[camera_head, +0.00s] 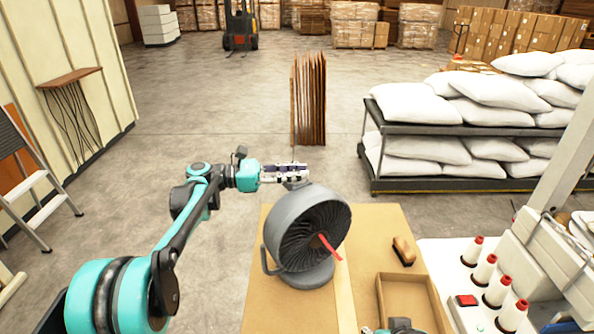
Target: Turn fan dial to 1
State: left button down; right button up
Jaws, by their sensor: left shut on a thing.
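A dark grey round fan (305,232) stands on the tan work table (262,312). Its grille faces front right, with a red strip in front of it. My left gripper (303,173) reaches in from the left at the top rear of the fan. It is shut on the fan dial, a small grey part (296,184) at the fan's top edge. The fingers partly cover the dial, and its setting cannot be read. Only a small dark and teal part shows at the bottom edge; my right gripper is not visible.
A brown brush (403,251) and an open cardboard tray (381,303) are right of the fan. A white machine with red-topped cones (484,268) stands at the right. White pillows (400,103) lie on a dark rack behind. A stepladder (35,190) stands at the left.

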pick_arm(q)
jog(key=shift+g, duration=0.3)
jog(key=c, duration=1.3)
grip_release()
jog(key=shift+a, duration=0.1)
jog(key=a, duration=0.8)
jog(key=s+a, duration=0.1)
jog(key=a, duration=0.3)
